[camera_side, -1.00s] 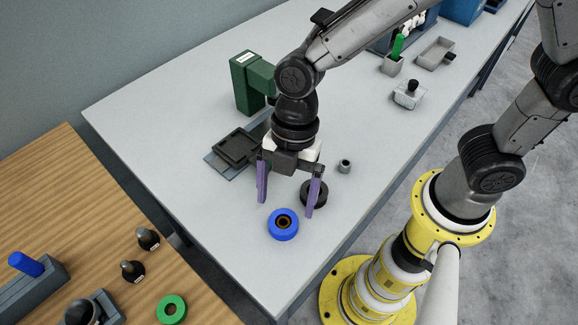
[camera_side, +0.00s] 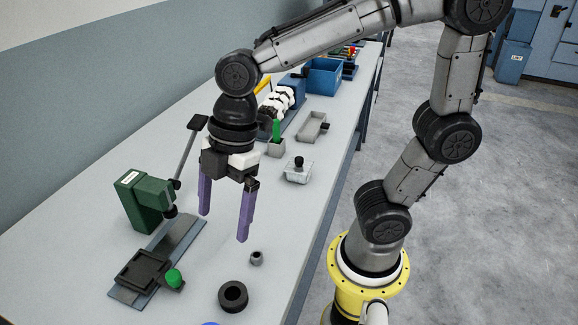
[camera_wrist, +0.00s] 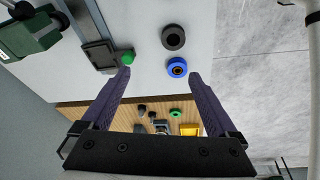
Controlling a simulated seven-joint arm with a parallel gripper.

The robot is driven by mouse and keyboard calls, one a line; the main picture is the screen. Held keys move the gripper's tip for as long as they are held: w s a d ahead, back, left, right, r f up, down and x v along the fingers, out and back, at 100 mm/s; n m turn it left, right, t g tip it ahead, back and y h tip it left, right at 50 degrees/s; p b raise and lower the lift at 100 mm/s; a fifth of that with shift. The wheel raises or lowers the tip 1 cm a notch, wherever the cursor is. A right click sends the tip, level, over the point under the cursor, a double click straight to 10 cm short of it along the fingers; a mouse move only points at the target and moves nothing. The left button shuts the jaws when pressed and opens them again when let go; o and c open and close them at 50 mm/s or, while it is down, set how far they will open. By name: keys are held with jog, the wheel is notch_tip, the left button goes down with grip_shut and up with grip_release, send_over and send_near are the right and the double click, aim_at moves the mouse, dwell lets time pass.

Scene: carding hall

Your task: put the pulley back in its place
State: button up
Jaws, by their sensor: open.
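Which part the task calls the pulley is not certain; two ring-shaped wheels lie flat on the grey bench. The blue wheel with a dark bore (camera_wrist: 177,68) lies near the black wheel (camera_wrist: 173,37), apart from it. In the side view the black wheel (camera_side: 233,296) is whole, while only a sliver of the blue wheel (camera_side: 210,323) shows at the bottom edge. My gripper (camera_side: 223,227) is open and empty above the bench, fingers pointing down. A green press (camera_side: 145,203) with a lever stands left of it; a dark square fixture (camera_side: 143,271) sits on its base plate.
A green ball knob (camera_side: 174,278) is by the fixture. A small grey collar (camera_side: 256,258), a clear block with a black knob (camera_side: 299,170), a grey tray (camera_side: 313,127) and a blue bin (camera_side: 323,77) are on the bench. A green ring (camera_wrist: 175,113) lies on the wooden table.

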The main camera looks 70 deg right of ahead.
jog(key=s+d+r+m+t+h, duration=0.1)
jog(key=s+d+m+t, duration=0.1)
jog(key=d+m, duration=0.4)
jog(key=s+d+r+m+t+h, duration=0.1)
jog(key=s+d+m+t, duration=0.1)
jog(key=s+d+m, duration=0.3)
jog(key=d+m, duration=0.2)
jog(key=m, duration=0.1)
jog(key=shift+s+d+r+m+h, duration=0.15)
jog(key=shift+s+d+m+h, duration=0.15)
jog(key=shift+m, duration=0.1)
jog(key=shift+a, duration=0.1)
